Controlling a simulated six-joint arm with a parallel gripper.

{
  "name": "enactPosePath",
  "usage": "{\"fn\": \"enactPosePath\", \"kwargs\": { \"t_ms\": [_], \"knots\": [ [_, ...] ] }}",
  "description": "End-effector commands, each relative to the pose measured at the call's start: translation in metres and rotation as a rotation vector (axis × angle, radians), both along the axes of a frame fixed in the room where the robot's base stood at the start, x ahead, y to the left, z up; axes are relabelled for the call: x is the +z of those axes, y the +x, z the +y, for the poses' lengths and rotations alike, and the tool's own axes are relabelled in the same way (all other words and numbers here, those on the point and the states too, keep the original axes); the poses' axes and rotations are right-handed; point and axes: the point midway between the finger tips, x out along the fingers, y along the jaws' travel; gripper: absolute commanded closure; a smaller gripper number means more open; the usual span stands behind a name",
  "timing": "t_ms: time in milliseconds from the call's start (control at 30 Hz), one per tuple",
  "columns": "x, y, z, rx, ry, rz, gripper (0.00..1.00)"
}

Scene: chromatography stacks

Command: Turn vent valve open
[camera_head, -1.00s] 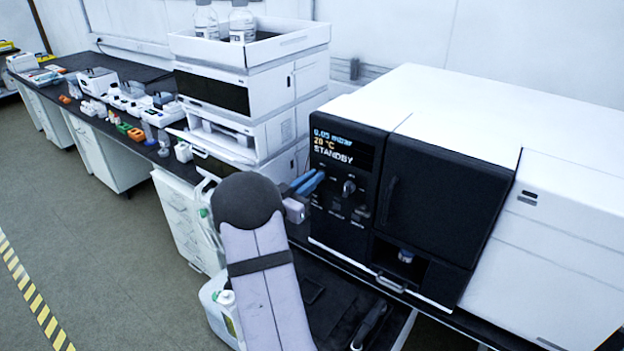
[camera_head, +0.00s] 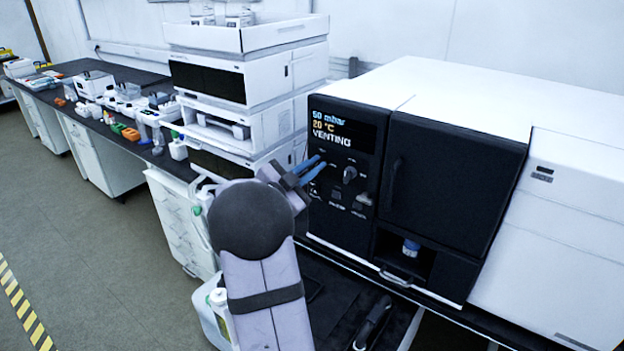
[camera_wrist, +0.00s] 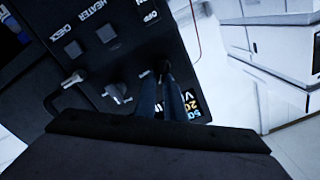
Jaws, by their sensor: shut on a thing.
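The black instrument panel (camera_head: 340,215) carries a display (camera_head: 340,127) reading 50 mbar, 20 °C and VENTING. My gripper (camera_head: 318,166) is at the panel's left side, below the display, its blue fingers close together. In the wrist view my gripper (camera_wrist: 164,75) is shut at the panel face, on what appears to be the vent valve's small knob. The fingers mostly hide that knob, so its angle cannot be read.
Right of the panel is a closed black door (camera_head: 450,185); a blue-capped container (camera_head: 411,248) sits in the bay below. A white instrument stack (camera_head: 245,95) stands close left of my gripper. A black tool (camera_head: 373,322) lies on the bench below.

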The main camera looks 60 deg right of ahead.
Motion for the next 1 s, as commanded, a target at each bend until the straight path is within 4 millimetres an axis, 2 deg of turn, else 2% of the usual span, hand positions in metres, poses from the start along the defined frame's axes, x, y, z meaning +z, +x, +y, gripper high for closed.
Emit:
{"fn": "enactPosePath", "kwargs": {
  "t_ms": [33, 600, 1000],
  "knots": [
    [-0.0063, -0.0011, -0.0003, -0.001, -0.004, -0.051, 1.00],
    [-0.0122, -0.0063, -0.0003, 0.000, -0.004, -0.591, 1.00],
    [-0.0138, -0.0071, -0.0003, -0.001, -0.003, -0.880, 1.00]
  ]
}}
